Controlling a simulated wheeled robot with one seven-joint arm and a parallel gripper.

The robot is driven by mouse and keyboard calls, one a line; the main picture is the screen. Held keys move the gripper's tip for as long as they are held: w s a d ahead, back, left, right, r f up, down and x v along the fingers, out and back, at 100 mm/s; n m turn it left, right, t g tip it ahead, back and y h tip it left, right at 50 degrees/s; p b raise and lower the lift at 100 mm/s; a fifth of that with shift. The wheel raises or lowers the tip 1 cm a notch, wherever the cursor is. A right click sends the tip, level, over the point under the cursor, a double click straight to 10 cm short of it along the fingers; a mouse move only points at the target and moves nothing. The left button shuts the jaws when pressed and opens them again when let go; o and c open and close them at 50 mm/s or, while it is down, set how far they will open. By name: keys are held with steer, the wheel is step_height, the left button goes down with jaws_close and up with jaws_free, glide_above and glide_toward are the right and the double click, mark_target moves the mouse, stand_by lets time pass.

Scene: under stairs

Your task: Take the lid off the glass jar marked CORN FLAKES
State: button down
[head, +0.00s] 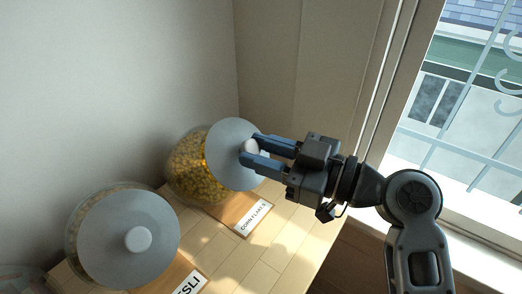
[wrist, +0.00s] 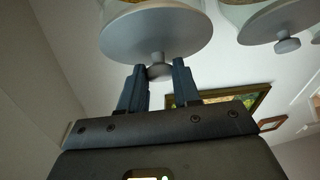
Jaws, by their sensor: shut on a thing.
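The glass jar marked CORN FLAKES (head: 192,172) lies tilted on a wooden stand, with yellow flakes inside and a label (head: 252,219) in front. Its round grey lid (head: 228,165) is at the jar's mouth and also shows in the wrist view (wrist: 150,35). My gripper (head: 250,151) reaches in from the right and is shut on the lid's knob, which shows between the fingers in the wrist view (wrist: 159,71). The lid covers most of the mouth in the head view; I cannot tell whether it touches the rim.
A second jar with a grey lid (head: 127,240) and a label ending in SLI (head: 190,284) stands at the lower left. Part of another jar shows at the bottom left corner. A wall is behind, and a window (head: 455,110) is at the right.

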steer(key=s+d+r+p, duration=0.1)
steer(key=s+d+r, duration=0.1)
steer(key=d+r, duration=0.1)
steer(key=shift+s+d+r, duration=0.25)
steer(key=shift+s+r, duration=0.15)
steer(key=shift+r, duration=0.1)
steer(key=shift+s, duration=0.1)
stand_by(1.0)
